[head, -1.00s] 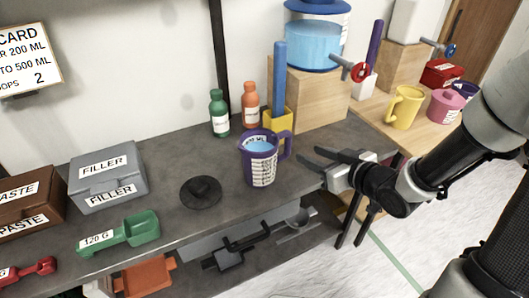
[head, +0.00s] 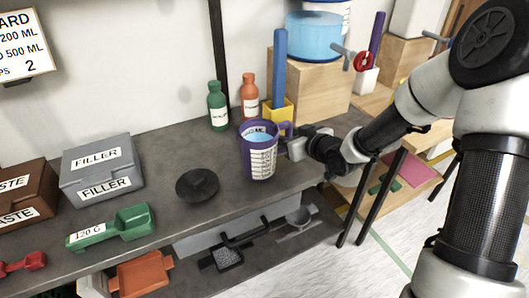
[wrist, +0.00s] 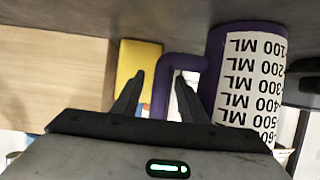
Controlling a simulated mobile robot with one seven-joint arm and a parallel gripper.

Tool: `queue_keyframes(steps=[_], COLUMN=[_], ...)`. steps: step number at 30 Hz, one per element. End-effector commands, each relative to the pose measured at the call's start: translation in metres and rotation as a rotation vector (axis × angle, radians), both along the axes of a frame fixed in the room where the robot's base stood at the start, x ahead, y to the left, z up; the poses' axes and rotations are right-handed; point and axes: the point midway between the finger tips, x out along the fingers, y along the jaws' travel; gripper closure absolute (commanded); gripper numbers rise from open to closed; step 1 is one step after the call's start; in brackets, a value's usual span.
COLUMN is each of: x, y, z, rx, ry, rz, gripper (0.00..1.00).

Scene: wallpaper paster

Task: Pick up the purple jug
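The purple jug (head: 247,158) stands upright on the dark grey bench, with blue liquid inside and a white measuring label. Its handle (head: 286,127) points right, towards my gripper (head: 292,143). In the wrist view, the jug (wrist: 212,72) is at the right. My gripper (wrist: 160,78) is open there, with one finger on each side of the handle's (wrist: 160,92) upright part. A gap shows between the handle and the fingers. In the head view the fingertips are partly hidden by the jug and handle.
Green (head: 218,108) and orange (head: 250,98) bottles stand behind the jug. A yellow holder (head: 279,115) with a blue stick and a wooden block (head: 315,100) are behind the handle. A black round lid (head: 198,185) lies left of the jug, with a green scoop (head: 108,228) farther left.

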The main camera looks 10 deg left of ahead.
Motion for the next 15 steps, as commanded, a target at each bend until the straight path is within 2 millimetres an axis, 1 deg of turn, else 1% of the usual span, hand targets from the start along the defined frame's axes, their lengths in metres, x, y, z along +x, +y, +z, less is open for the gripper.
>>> queue_keyframes(steps=[3,11,15], x=[0.0083,0.0103,0.0103], y=[0.0077,0.0085,0.0083], z=[-0.0056,-0.0053,-0.0052], rx=[-0.001,-0.001,-0.001], ry=[0.001,0.000,0.000], rz=[0.002,0.000,0.000], gripper=[0.61,0.61,0.85])
